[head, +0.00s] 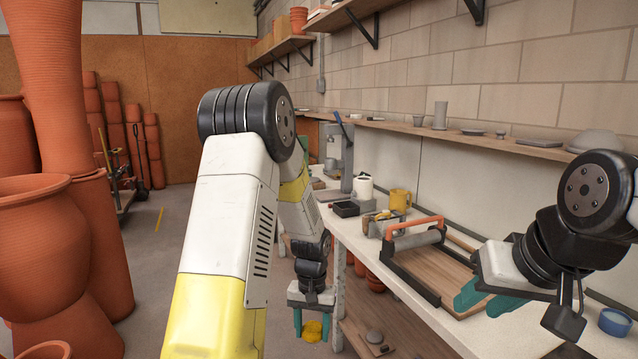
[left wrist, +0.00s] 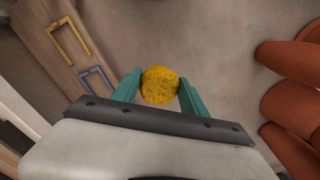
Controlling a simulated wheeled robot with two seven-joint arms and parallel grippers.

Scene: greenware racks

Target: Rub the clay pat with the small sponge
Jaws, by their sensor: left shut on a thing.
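My left gripper (head: 312,326) hangs low beside the front of the workbench, shut on the small yellow sponge (head: 312,332). In the left wrist view the round, pitted sponge (left wrist: 160,86) sits between the teal fingers, with bare floor behind it. A small grey rounded lump (head: 374,336), which may be the clay pat, lies on the low wooden shelf to the right of the sponge, apart from it. My right gripper (head: 484,305) is over the bench's front part, its teal fingers apart and nothing visible between them.
A blue cup (head: 614,322) stands at the right. Large terracotta pots (head: 75,250) crowd the left. Floor between is clear.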

